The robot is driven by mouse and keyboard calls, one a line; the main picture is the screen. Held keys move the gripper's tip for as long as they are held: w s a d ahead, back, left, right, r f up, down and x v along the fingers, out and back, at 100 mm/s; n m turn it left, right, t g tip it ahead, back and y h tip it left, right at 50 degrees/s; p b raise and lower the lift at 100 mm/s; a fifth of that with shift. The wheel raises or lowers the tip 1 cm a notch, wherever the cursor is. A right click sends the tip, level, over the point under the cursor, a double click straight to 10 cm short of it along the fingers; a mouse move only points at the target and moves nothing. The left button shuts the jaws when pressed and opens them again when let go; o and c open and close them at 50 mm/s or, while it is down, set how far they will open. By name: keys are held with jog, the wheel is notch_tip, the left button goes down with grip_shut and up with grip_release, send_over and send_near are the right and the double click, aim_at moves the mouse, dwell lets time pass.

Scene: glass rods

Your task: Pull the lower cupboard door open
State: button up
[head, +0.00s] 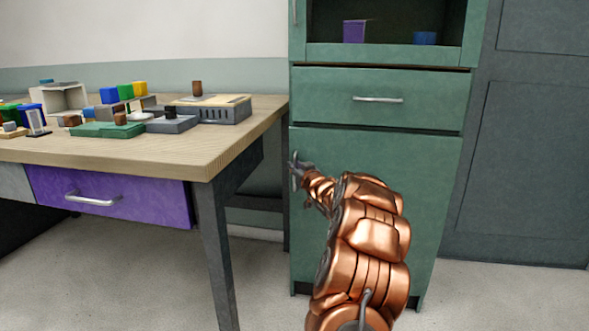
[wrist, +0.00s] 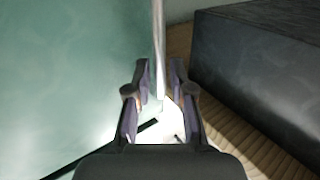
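The lower cupboard door (head: 420,215) is a green panel below a drawer and looks shut. My gripper (head: 299,165) is at the door's upper left edge, next to the table. In the wrist view, the door (wrist: 70,60) fills the left side. A thin pale metal bar, the door handle (wrist: 159,40), runs down between the two fingers of my gripper (wrist: 160,72). The fingers are open, with a small gap visible on both sides of the bar. In the head view my gripper and arm hide part of the door, and the handle is hard to make out.
A wooden table (head: 230,140) with several small blocks and trays stands close on the left, with a purple drawer (head: 110,197). A green drawer (head: 380,98) with a metal handle is above the door. A dark surface (wrist: 260,65) is close right in the wrist view.

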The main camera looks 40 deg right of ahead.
jog(key=shift+w+d, duration=0.2)
jog(key=shift+w, duration=0.45)
jog(key=shift+c, duration=0.2)
grip_shut()
